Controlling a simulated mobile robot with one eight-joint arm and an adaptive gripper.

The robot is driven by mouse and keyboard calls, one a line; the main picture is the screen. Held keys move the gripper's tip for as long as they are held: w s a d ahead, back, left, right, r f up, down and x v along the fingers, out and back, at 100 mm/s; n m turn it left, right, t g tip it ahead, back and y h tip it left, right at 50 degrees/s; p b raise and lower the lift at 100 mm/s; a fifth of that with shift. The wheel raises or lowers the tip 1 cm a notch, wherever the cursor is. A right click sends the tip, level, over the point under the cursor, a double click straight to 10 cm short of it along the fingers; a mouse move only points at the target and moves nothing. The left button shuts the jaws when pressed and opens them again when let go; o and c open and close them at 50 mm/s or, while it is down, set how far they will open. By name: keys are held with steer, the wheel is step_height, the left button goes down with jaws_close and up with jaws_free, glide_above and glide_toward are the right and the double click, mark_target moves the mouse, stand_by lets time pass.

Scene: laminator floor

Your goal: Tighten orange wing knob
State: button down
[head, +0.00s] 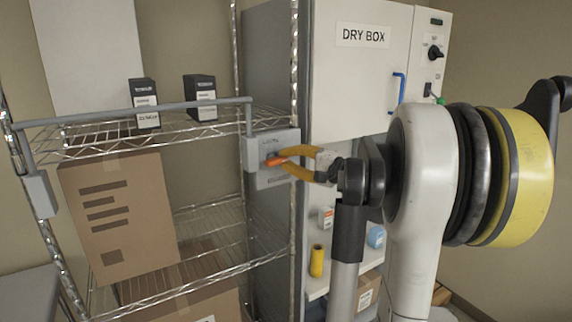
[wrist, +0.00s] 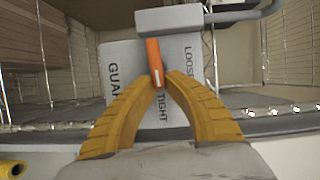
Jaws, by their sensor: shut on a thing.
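The orange wing knob (head: 275,161) sits on a grey plate (head: 262,180) fixed at the shelf rack's right front post. In the wrist view the knob (wrist: 154,62) stands nearly upright, leaning slightly, over the plate (wrist: 122,60), where "GUARD", "LOOSE" and "TIGHT" can be read. My gripper (head: 285,162) reaches in from the right with yellow fingers. In the wrist view the fingertips of my gripper (wrist: 160,80) close on the lower end of the knob from both sides. The knob's base is hidden behind the fingers.
A grey guard bar (head: 140,112) runs across the rack's front to the plate. Black boxes (head: 144,103) stand on the upper shelf, a cardboard box (head: 115,215) below. The dry box cabinet (head: 360,75) stands right of the rack. A yellow roll (head: 317,261) sits below my gripper.

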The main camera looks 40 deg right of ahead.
steer(key=shift+f+m+b, duration=0.15)
steer(key=shift+m+b, duration=0.2)
steer(key=shift+m, duration=0.15)
steer(key=c, duration=1.4)
jaws_free()
steer(key=shift+w, duration=0.1)
steer(key=s, duration=0.4)
steer(key=s+d, duration=0.1)
steer(key=s, duration=0.7)
steer(key=shift+d, duration=0.4)
